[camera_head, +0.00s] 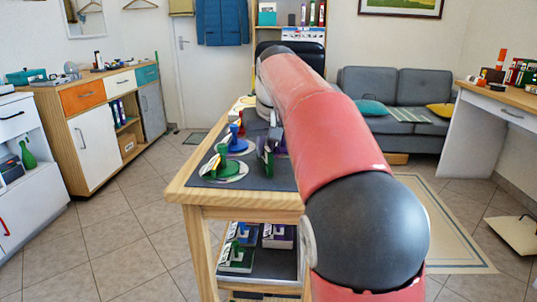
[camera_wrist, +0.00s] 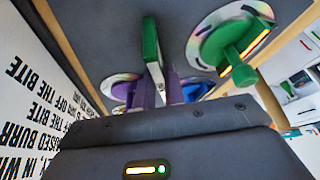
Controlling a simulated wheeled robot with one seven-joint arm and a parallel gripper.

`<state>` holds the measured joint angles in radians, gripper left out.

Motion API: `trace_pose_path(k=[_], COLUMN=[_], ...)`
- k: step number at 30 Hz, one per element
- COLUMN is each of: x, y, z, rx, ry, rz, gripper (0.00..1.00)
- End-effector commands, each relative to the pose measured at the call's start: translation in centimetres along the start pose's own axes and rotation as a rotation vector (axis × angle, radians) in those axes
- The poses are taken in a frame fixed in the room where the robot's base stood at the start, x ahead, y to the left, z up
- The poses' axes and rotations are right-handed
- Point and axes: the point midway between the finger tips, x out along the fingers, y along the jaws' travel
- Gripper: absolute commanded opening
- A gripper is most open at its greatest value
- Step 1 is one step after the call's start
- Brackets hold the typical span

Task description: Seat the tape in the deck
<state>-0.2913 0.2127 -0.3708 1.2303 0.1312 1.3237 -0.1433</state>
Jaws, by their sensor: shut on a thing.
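My gripper (camera_wrist: 158,88) is over the dark mat. Its dark body fills the bottom of the wrist view and partly hides its jaws. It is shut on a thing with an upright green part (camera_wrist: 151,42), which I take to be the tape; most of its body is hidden. A green and purple piece stands near the gripper in the head view (camera_head: 266,158), partly behind my arm. I cannot make out a deck for certain.
Discs with upright handles lie on the mat, including a green-handled one (camera_head: 222,166) and a blue-handled one (camera_head: 236,142). The wooden table (camera_head: 230,199) has a lower shelf with several labelled, handled pieces (camera_head: 238,258). My arm hides the table's right side.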

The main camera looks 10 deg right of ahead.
Motion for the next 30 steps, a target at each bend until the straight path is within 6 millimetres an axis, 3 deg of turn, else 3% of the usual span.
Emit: trace_pose_path(k=[10, 11, 15, 25, 30], x=[0.2, 0.1, 0.1, -0.2, -2.4], y=[0.1, 0.1, 0.1, 0.0, 0.1], z=[0.1, 0.1, 0.1, -0.1, -0.2], rx=[0.001, 0.001, 0.000, 0.000, 0.000], ry=[0.002, 0.003, 0.002, 0.002, 0.006], rz=[0.000, 0.000, 0.000, 0.000, 0.000], gripper=[0.00, 0.14, 0.32, 0.33, 0.33])
